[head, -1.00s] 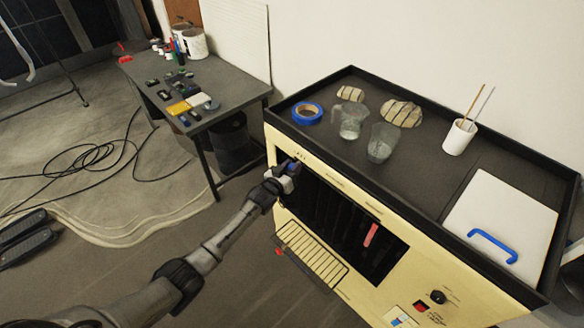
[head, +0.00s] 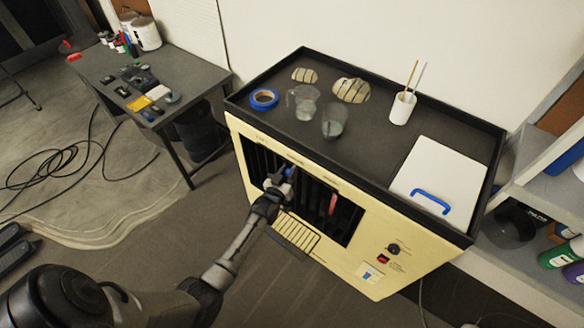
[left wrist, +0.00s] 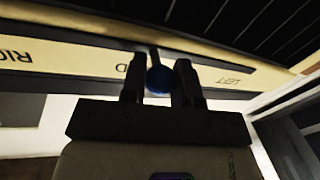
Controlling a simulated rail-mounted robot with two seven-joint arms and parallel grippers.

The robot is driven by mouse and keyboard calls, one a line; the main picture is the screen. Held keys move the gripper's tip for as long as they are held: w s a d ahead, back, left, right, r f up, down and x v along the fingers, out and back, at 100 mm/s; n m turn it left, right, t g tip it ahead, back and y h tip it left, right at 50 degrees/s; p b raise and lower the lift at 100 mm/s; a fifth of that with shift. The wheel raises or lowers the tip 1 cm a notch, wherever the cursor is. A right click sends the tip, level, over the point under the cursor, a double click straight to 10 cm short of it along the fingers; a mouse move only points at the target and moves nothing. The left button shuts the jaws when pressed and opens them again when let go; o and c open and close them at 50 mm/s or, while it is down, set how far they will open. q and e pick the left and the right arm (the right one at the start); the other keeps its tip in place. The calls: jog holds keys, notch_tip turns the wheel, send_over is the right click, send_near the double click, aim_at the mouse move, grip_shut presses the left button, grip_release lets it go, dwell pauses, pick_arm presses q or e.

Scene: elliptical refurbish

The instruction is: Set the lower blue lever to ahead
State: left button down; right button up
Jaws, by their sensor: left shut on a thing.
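The cream cabinet (head: 376,262) has a dark slotted opening (head: 345,222) in its front. My left gripper (head: 284,178) is in front of this opening, left of its middle. The blue lever knob (head: 289,171) shows at its tip. In the left wrist view the blue knob (left wrist: 159,79) sits between the two fingers (left wrist: 158,82), which are shut on it. Upside-down lettering, including "LEFT", is on the cream strip behind. A red lever (head: 333,204) stands in the opening to the right. My right gripper is not in view.
The cabinet's black top tray (head: 372,126) holds blue tape (head: 264,98), two clear vessels, striped stones, a white cup (head: 402,108) and a white board with a blue handle (head: 432,200). A grey side table (head: 185,88) stands left, shelves (head: 550,195) right. Cables lie on the floor.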

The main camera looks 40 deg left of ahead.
pick_arm(q)
jog(key=c, duration=0.9)
grip_release()
jog(key=shift+a, duration=0.1)
jog(key=shift+o, duration=0.2)
jog(key=v, duration=1.4)
